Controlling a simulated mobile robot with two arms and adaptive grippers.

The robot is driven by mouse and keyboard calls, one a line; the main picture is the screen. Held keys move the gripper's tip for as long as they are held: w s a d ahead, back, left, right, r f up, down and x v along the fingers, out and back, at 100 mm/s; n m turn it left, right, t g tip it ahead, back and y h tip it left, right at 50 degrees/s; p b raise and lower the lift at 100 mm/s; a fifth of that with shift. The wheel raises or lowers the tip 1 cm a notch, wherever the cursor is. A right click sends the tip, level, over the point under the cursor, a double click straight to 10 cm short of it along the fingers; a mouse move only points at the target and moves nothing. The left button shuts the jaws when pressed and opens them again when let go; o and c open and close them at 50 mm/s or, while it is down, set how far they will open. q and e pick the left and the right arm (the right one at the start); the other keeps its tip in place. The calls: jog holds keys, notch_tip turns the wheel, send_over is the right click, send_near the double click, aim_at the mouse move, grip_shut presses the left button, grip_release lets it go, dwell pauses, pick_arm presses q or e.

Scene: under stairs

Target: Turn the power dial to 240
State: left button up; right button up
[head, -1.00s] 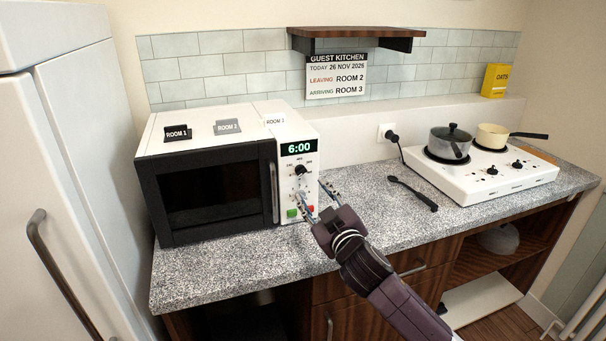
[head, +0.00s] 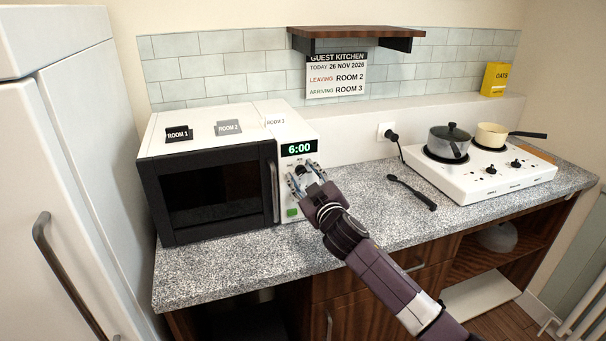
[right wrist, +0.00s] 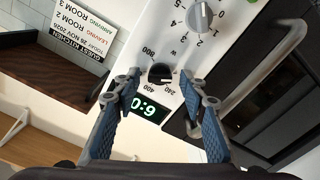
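The white microwave (head: 240,122) stands on the counter and its display (head: 299,149) reads 6:00. Its black power dial (right wrist: 161,72) shows in the right wrist view, with 800, 400 and 240 printed around it. I cannot tell surely which number it points to. My right gripper (head: 304,176) is open in front of the microwave's control panel. In the right wrist view its two fingers (right wrist: 160,88) are spread, one on each side of the dial, with gaps visible. Contact is not apparent. My left gripper is not in view.
A grey dial (right wrist: 200,16) sits beside the power dial, with a green button (head: 292,212) low on the panel. The microwave door handle (head: 274,190) is close by. A black spoon (head: 412,192) and a hob (head: 485,180) with pans lie to the right.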

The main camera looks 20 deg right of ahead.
grip_shut()
jog(key=shift+m, duration=1.3)
jog(key=m, duration=0.2)
jog(key=shift+m, duration=0.3)
jog(key=m+p, duration=0.1)
jog(key=m, duration=0.3)
jog(key=shift+d+m, duration=0.15)
jog(key=shift+m, duration=0.25)
jog(key=shift+m+p, duration=0.45)
jog(key=shift+m, duration=0.35)
